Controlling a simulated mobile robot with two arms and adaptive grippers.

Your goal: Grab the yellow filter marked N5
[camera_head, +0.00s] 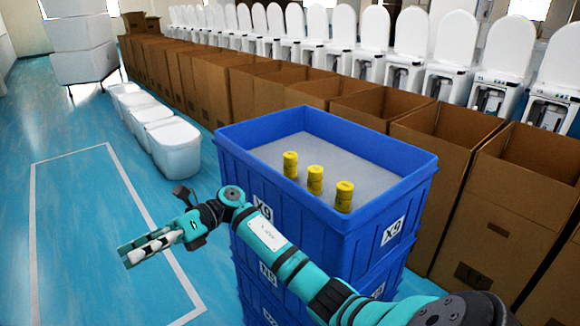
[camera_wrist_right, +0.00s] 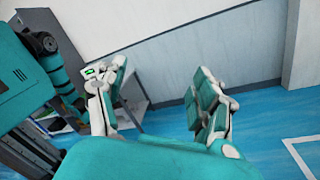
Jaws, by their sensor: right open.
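Three yellow cylindrical filters stand upright in a row on the grey top inside a blue crate, in the head view. They are the left filter (camera_head: 290,164), the middle filter (camera_head: 315,180) and the right filter (camera_head: 344,197). Their marks are too small to read, so I cannot tell which is N5. My right gripper (camera_head: 130,253) is left of the crate, over the floor, pointing away from the filters. Its fingers are apart and empty, as the right wrist view (camera_wrist_right: 160,95) also shows. My left gripper is not in view.
The blue crate (camera_head: 378,214), labelled X9, tops a stack of blue crates; my right arm crosses in front. Open cardboard boxes (camera_head: 453,172) stand behind and right, with white toilets (camera_head: 452,58) beyond. White tanks (camera_head: 174,148) stand left.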

